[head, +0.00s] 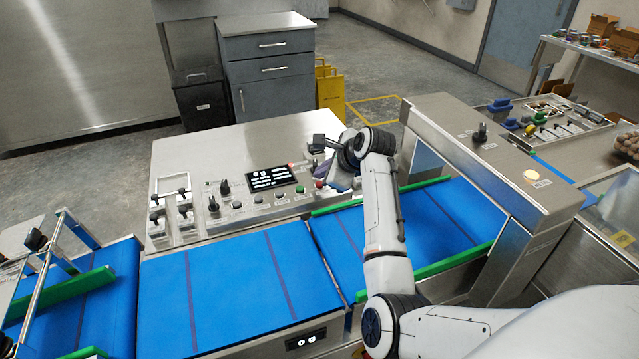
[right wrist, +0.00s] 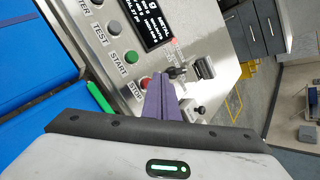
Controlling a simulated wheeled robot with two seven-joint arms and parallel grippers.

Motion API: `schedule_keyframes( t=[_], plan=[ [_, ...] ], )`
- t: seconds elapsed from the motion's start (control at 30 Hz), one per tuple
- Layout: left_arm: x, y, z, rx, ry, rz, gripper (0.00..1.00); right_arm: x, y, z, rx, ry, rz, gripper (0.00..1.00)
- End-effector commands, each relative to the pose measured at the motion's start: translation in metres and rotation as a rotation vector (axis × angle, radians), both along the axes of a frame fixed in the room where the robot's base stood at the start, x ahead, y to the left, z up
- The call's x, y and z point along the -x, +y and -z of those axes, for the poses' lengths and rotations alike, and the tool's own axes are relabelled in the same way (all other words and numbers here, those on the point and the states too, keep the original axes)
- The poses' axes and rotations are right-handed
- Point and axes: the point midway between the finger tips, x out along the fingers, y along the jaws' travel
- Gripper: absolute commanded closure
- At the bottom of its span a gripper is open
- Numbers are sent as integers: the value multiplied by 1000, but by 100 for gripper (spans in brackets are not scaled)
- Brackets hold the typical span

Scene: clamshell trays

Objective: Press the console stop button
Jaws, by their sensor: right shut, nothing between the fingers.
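The console (head: 215,150) is a metal panel behind the blue conveyor, with a dark display (head: 268,179) and a row of buttons. The red stop button (head: 319,184) is at the right end of the row. In the right wrist view the red button (right wrist: 146,82) sits above its STOP label, partly hidden by the fingers. My right gripper (head: 331,178) is shut and empty, its purple fingers just right of the button. In the right wrist view the fingertips (right wrist: 158,80) overlap the button's edge; I cannot tell whether they touch. My left gripper is not in view.
The green start button (right wrist: 131,57) is close beside the stop button. Small switches (right wrist: 177,72) stand on the panel near the fingers. A green conveyor rail (head: 335,207) runs along the console's front. A metal arch (head: 485,150) spans the belt at right.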

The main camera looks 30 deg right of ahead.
Motion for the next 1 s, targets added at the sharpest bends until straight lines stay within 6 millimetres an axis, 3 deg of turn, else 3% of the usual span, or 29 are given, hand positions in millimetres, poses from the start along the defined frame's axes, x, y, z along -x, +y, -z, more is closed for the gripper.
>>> schedule_keyframes(
  t=[0.5, 1.0],
  plan=[
    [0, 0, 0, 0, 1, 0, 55, -1, 0, -47, 0, -3, 0, 100],
    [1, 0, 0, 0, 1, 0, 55, 0, 0, -50, 0, -1, 0, 100]
  ],
)
